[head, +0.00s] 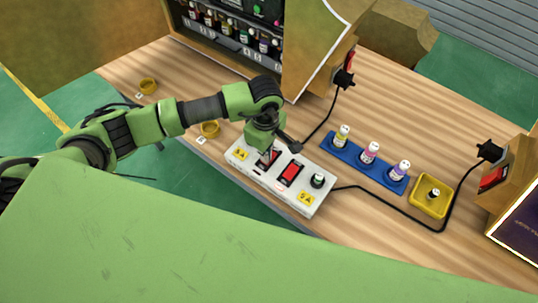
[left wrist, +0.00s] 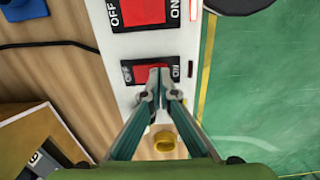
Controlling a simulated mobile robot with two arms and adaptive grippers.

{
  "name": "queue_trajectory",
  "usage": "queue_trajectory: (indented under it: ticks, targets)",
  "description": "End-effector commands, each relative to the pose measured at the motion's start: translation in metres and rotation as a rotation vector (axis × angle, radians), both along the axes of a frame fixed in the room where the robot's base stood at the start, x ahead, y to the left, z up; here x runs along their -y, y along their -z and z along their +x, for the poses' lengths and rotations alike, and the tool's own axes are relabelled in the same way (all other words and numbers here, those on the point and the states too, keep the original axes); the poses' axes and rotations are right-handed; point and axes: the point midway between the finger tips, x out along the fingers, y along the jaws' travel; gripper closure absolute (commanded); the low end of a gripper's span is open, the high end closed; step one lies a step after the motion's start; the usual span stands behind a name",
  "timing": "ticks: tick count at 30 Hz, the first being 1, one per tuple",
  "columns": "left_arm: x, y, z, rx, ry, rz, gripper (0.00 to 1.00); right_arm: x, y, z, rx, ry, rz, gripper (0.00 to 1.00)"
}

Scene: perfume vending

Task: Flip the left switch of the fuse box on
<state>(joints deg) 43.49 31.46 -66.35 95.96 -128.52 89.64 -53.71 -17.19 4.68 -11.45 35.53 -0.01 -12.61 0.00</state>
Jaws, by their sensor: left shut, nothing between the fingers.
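The fuse box (head: 238,164) is a white box on the wooden counter, with two red rocker switches. Its left switch (head: 261,160) is partly hidden by my left gripper (head: 267,153), which points down at it. In the left wrist view the left switch (left wrist: 133,72) lies at the middle, marked OFF on its left end and ON on its right. My left gripper (left wrist: 159,78) is shut and empty, its fingertips over the switch; I cannot tell whether they touch it. The right switch (head: 291,173) stands clear beside it. My right gripper is not in view.
A blue rack (head: 344,156) with three bottles and a yellow tray (head: 427,208) stand to the right, with a black cable (head: 390,203) across the counter. A vending cabinet (head: 318,48) stands behind.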

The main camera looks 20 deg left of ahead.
Motion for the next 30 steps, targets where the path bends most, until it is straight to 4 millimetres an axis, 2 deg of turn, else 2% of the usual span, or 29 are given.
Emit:
queue_trajectory:
  ticks: [11, 30]
  targets:
    - [0.0, 0.001, 0.0, 0.001, 0.0, 0.0, 1.0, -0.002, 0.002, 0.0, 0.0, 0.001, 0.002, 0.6]
    - [0.0, -0.049, 0.0, 0.001, 0.0, 0.001, 1.0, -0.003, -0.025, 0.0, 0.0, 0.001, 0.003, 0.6]
